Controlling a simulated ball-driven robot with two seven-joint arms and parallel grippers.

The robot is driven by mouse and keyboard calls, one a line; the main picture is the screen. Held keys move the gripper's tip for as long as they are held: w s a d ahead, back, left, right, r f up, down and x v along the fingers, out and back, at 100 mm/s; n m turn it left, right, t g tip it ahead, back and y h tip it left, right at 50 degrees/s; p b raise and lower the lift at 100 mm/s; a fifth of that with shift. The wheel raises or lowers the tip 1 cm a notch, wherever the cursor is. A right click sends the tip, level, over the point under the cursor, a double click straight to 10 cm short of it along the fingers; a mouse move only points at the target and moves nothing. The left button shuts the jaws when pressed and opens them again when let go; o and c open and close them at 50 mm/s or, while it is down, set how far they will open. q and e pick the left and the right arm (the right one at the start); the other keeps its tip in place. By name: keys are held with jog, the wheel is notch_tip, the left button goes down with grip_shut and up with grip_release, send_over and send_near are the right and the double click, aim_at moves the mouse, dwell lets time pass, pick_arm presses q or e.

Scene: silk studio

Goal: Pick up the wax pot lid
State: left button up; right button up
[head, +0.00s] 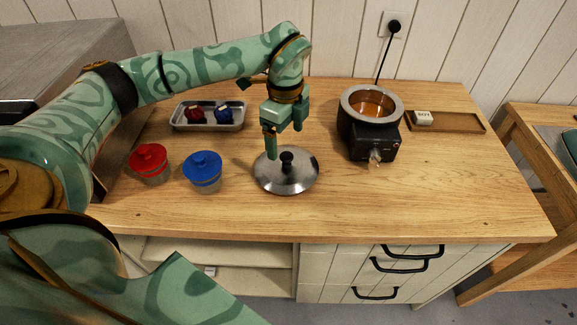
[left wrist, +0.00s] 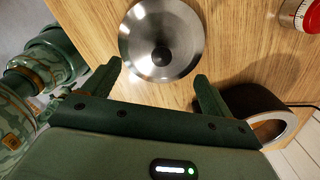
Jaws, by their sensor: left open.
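The wax pot lid (head: 272,180) is a round silver metal disc with a black knob (head: 287,160). It lies on the wooden counter near its front edge. The lid also shows in the left wrist view (left wrist: 150,28), with its knob (left wrist: 162,56) just beyond the fingertips. My left gripper (head: 284,138) is open above and slightly behind the lid, fingers pointing down. In the left wrist view the fingers (left wrist: 158,75) stand wide apart with nothing between them. The wax pot (head: 371,119) stands uncovered at the right, with amber wax inside. My right gripper is not in view.
A red-lidded jar (head: 149,159) and a blue-lidded jar (head: 203,168) stand left of the lid. A metal tray (head: 178,121) with small red and blue items lies behind them. A wooden tray (head: 457,122) with a white block (head: 423,118) lies at the right. The front right counter is clear.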

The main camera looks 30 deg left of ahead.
aim_at(286, 156)
pick_arm(q)
notch_tip(286, 156, down, 8)
jog(key=shift+w+a+r+b, duration=0.1)
jog(key=shift+w+r+b, duration=0.1)
jog(key=shift+b, duration=0.55)
jog(key=shift+s, duration=0.2)
jog(key=c, duration=1.8)
